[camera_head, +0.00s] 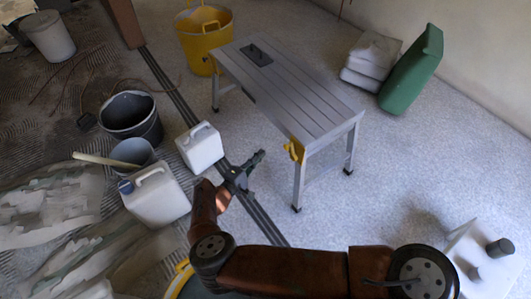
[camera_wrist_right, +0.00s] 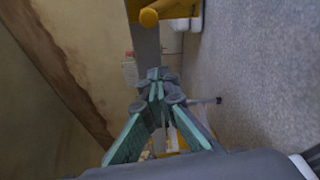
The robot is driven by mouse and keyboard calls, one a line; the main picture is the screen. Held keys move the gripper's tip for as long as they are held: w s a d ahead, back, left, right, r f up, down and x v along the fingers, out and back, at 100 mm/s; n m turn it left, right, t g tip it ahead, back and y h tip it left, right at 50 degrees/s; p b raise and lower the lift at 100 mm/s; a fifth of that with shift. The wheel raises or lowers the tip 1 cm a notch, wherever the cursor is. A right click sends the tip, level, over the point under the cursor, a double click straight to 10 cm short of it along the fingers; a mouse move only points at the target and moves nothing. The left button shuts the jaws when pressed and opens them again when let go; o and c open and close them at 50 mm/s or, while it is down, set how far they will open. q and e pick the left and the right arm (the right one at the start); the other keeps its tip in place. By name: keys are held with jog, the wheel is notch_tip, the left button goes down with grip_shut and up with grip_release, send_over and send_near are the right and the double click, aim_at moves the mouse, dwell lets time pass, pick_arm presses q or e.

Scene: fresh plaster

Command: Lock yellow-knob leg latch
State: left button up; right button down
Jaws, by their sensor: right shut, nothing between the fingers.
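A grey slatted folding work platform (camera_head: 290,85) stands on the speckled floor. A yellow latch (camera_head: 294,151) sits at the top of its near leg, just under the near corner. In the right wrist view the yellow knob (camera_wrist_right: 149,17) shows at the top, beside a grey leg (camera_wrist_right: 147,48). My right gripper (camera_head: 258,157) is to the left of the latch and apart from it. Its fingers (camera_wrist_right: 156,76) are shut and empty, pointing toward the leg area below the knob in the wrist picture. My left gripper is not in view.
White jerrycans (camera_head: 200,148) and (camera_head: 158,199) stand left of my right arm, with dark buckets (camera_head: 131,117) behind. A yellow bucket (camera_head: 205,40) stands beyond the platform.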

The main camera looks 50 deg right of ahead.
jog(key=s+d, duration=0.3)
jog(key=d, duration=0.4)
jog(key=shift+s+d, duration=0.25)
jog(key=shift+s, duration=0.05)
jog(key=shift+r, duration=0.1)
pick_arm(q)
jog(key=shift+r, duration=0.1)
pick_arm(e)
jog(key=shift+s+d, duration=0.1)
